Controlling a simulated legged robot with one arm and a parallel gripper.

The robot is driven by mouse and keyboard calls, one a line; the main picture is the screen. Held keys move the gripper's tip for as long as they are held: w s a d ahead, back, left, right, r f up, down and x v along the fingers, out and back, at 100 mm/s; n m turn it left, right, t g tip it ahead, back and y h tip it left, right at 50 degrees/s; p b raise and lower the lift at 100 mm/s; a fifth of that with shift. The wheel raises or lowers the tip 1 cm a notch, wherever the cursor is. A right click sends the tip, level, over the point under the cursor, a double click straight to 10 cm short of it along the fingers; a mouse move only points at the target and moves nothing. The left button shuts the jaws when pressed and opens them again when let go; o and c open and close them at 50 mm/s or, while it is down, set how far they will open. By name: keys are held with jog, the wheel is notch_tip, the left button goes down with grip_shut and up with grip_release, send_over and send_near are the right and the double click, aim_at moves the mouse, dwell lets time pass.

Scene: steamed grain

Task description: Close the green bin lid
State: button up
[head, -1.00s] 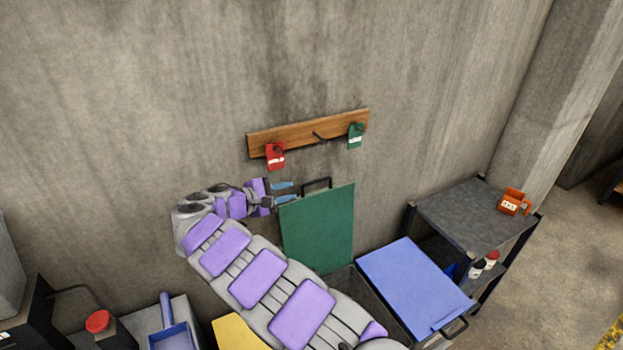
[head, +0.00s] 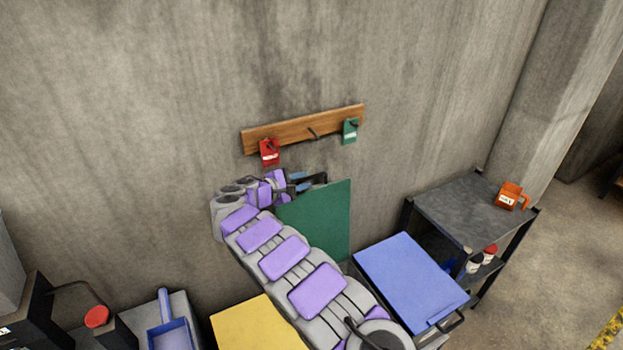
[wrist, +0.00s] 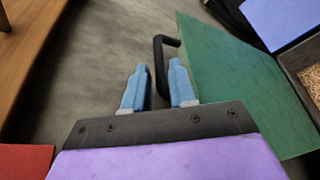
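The green bin lid (head: 321,222) stands raised, nearly upright, against the concrete wall in the head view. It also shows in the wrist view (wrist: 245,85), at the right. Its black handle (wrist: 161,62) sticks out from the lid's edge. My gripper (wrist: 160,72) has its two blue fingers apart. The handle lies near and between the fingertips in the wrist view; I cannot tell whether it touches them. In the head view my gripper (head: 299,180) is at the lid's upper left corner, and my arm hides the lid's lower left part.
A blue lid (head: 410,280) lies flat to the right, and a yellow lid (head: 255,325) lies flat to the left. A wooden hook rail (head: 300,130) with red and green tags is above my gripper.

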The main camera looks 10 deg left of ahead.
aim_at(309, 179)
jog(key=x, duration=0.4)
jog(key=shift+w+f, duration=0.1)
jog(key=shift+w, duration=0.05)
jog(key=shift+w+f, duration=0.1)
jog(key=shift+w, duration=0.3)
jog(key=shift+w+d+f, duration=0.1)
jog(key=shift+w+d, duration=0.05)
jog(key=shift+d, duration=0.2)
jog(key=c, duration=0.3)
grip_shut()
